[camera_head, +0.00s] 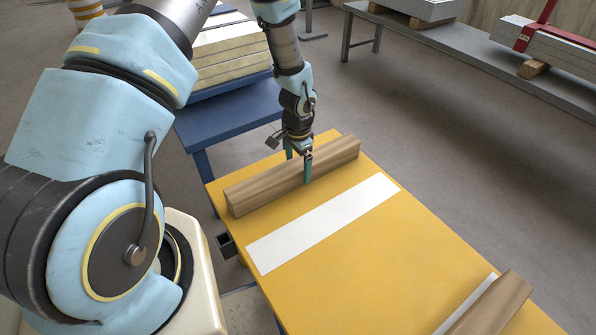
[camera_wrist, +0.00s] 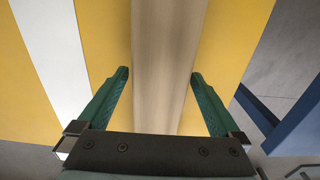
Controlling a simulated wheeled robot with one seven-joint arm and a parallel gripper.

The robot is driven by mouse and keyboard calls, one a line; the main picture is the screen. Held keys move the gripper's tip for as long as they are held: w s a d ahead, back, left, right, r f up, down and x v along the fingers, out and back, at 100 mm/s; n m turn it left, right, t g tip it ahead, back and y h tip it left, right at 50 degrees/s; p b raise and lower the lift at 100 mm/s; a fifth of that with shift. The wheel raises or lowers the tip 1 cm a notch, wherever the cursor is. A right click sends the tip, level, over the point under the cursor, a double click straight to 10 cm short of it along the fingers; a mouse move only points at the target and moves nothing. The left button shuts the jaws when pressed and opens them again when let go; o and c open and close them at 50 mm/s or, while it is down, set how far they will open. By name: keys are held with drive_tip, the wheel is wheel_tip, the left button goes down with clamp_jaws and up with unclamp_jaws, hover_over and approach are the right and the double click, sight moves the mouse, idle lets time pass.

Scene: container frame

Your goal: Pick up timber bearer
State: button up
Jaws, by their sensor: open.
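A long wooden timber bearer (camera_head: 270,184) lies near the far left edge of the yellow table (camera_head: 380,247). It also shows in the wrist view (camera_wrist: 165,55), running up the picture between my fingers. My gripper (camera_head: 298,165) is open and points down over the bearer, a little right of its middle. In the wrist view its green fingers (camera_wrist: 161,73) stand one on each side of the bearer, with a gap showing on both sides. A second timber bearer (camera_head: 492,308) lies at the table's near right and is cut off by the picture edge.
A white strip (camera_head: 325,222) lies on the table beside the first bearer, and another (camera_head: 465,305) beside the second. A blue table (camera_head: 230,112) with stacked boards (camera_head: 230,50) stands behind. A grey bench (camera_head: 470,55) with strapped stacks is at the back right.

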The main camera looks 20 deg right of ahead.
drive_tip(key=shift+f, duration=1.15)
clamp_jaws()
drive_tip(key=shift+r, duration=0.1)
